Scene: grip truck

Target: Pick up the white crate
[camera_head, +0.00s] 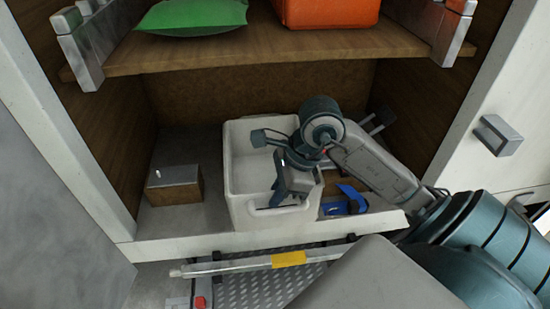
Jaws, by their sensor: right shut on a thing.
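The white crate (240,185) stands upright on the floor of the lower cabinet compartment, near its front edge. Its inside looks empty where I can see it. My right gripper (279,198) comes in from the right and reaches down at the crate's front wall, near the handle slot. It is shut on that front wall; the arm's wrist hides the crate's right rear part. My left gripper is not in view.
A small brown box (174,186) with a grey top lies left of the crate. A blue tool (345,200) lies to its right. A wooden shelf (250,52) above carries a green bag (192,16) and an orange case (326,12). A metal step (265,285) lies below.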

